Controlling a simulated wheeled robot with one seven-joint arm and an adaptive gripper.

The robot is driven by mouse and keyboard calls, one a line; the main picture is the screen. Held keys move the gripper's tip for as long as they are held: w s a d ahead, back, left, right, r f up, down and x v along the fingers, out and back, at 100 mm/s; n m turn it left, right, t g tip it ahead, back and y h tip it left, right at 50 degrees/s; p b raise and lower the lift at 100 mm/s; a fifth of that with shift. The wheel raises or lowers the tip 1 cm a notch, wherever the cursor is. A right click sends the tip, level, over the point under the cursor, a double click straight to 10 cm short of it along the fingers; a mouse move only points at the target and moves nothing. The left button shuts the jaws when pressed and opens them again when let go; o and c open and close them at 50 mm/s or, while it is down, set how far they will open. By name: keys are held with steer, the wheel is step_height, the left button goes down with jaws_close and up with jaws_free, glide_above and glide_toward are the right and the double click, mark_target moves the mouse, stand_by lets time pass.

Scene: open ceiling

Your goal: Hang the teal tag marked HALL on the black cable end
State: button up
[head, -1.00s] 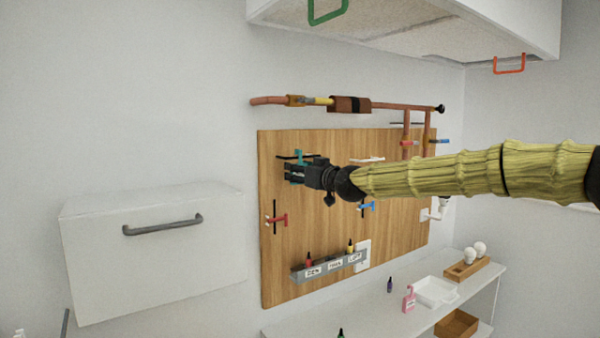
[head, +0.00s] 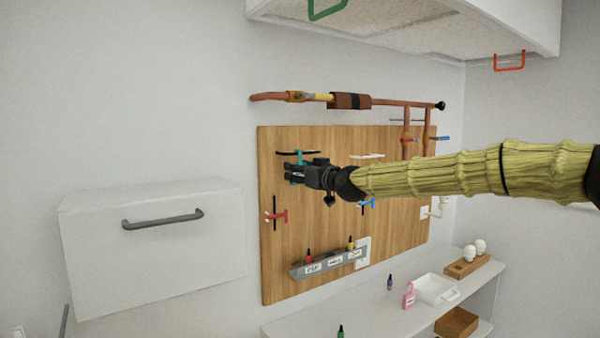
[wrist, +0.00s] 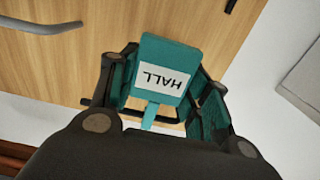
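The teal tag (wrist: 165,65) carries a white label reading HALL, upside down in the wrist view. It sits between the two fingers of my gripper (wrist: 163,75), which appear closed on its side edges. In the head view my gripper (head: 290,171) is at the board's upper left, and the tag (head: 299,157) shows partly above it. The black cable end (head: 283,153) runs roughly sideways there, at the tag's upper part. Whether the hook is over the cable is hidden.
The wooden board (head: 330,225) holds a red tag (head: 276,216) and a blue tag (head: 367,204). A copper pipe (head: 400,105) runs above. A grey labelled tray (head: 325,266) is below, a white cabinet (head: 150,245) left, and a shelf (head: 385,315) lower right.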

steer(key=o, duration=0.5)
steer(key=shift+c, duration=0.2)
steer(key=shift+d, duration=0.1)
